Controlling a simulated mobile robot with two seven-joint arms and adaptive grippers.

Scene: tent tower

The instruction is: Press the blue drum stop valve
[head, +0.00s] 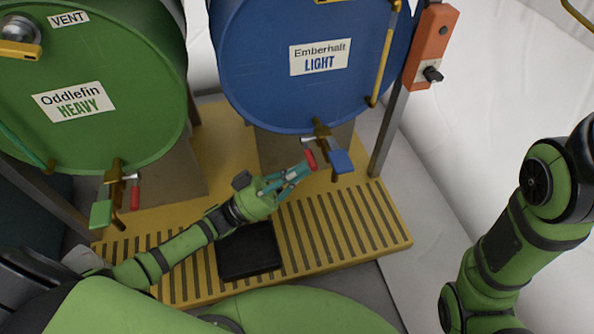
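The blue drum (300,95), labelled "Emberhalt LIGHT", lies on its side at the top centre. A brass tap (322,131) hangs under its front rim, with a red handle (310,160) on the left and a blue paddle (342,161) on the right. My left gripper (299,172) reaches up from the lower left. Its teal fingertips are close to the red handle, left of the blue paddle; contact is unclear. Its fingers look close together, but whether they are fully shut is unclear. My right arm shows at the right; its gripper is out of frame.
The green drum (92,135), labelled "Oddlefin HEAVY", stands at left with a tap carrying a green paddle (101,214) and red handle. A yellow slatted platform (370,228) lies below, with a black pad (250,251). An orange box (431,45) hangs on the right post.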

